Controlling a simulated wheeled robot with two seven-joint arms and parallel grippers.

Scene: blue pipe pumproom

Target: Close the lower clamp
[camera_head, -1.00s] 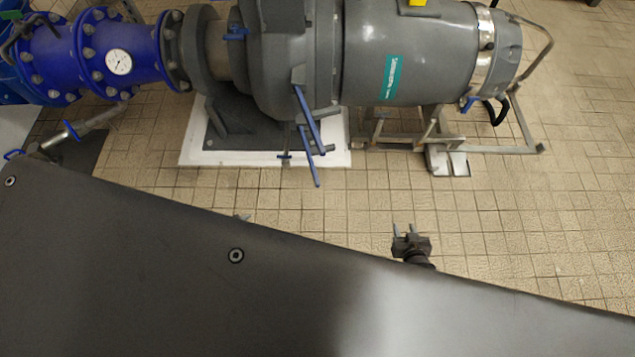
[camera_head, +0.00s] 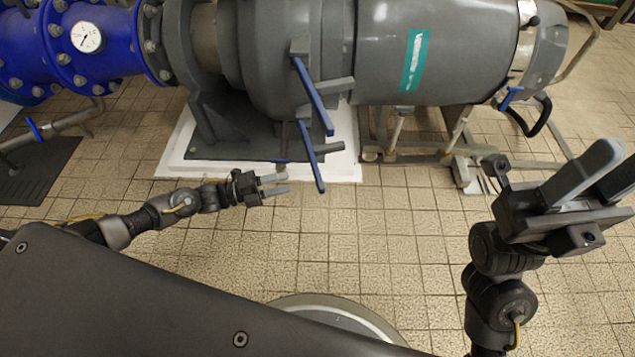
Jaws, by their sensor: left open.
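Two blue clamp handles hang on the front of the grey pump body. The upper clamp handle (camera_head: 313,97) slants down to the right from a grey bracket. The lower clamp handle (camera_head: 311,157) is below it and points steeply down in front of the white plinth. My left gripper (camera_head: 284,183) is open and empty, a little left of the lower handle's end in the picture; I cannot tell the depth between them. My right gripper (camera_head: 617,162) is raised at the right edge, with its two fingers apart and nothing seen between them.
The grey pump (camera_head: 380,50) joins blue piping (camera_head: 110,45) with a gauge at the left. The white plinth (camera_head: 343,165) juts out below. A metal frame (camera_head: 400,135) and a black loop handle (camera_head: 530,118) are at the right. The tiled floor in the middle is clear.

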